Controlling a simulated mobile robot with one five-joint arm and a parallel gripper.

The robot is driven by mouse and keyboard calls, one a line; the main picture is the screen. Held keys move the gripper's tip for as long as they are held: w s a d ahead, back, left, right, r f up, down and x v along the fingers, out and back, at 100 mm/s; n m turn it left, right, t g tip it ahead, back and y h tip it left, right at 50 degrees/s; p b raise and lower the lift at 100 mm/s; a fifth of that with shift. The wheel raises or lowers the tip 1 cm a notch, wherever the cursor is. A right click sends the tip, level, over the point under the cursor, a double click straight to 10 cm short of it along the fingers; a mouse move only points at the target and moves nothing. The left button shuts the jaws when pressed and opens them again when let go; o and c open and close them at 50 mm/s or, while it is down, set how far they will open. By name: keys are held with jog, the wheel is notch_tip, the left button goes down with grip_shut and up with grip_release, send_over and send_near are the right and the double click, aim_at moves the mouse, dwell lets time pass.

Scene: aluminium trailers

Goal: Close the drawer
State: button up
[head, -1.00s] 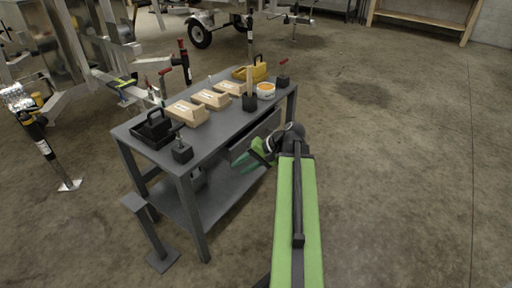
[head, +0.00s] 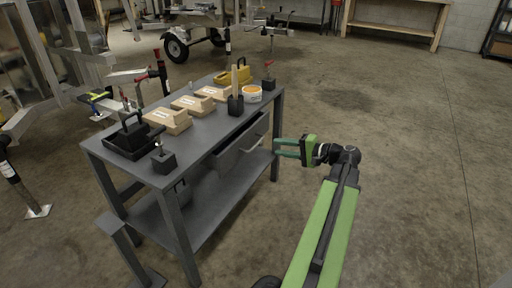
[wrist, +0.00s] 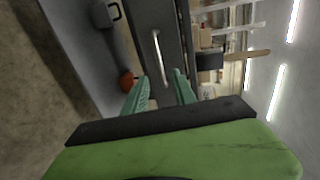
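The grey drawer (head: 240,148) sits under the top of the grey workbench (head: 215,135). Its front stands out a little from the bench, so it looks partly open. In the wrist view the dark drawer front (wrist: 158,22) lies ahead, with a pale bar handle (wrist: 157,55) on it. My gripper (head: 277,148) is to the right of the drawer, pointing left at it, with a gap between. In the wrist view the green fingers (wrist: 160,82) are apart with nothing between them, short of the handle.
A grey post (head: 122,243) stands at the bench's near left. The floor (head: 400,150) to the right is clear.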

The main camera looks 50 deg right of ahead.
aim_at(258, 144)
jog(key=b+x, duration=0.1)
jog(key=x, duration=0.9)
jog(key=shift+w+f+b, duration=0.1)
jog(key=shift+w+b, duration=0.25)
jog(key=shift+b, duration=0.05)
grip_shut()
dwell(0.7)
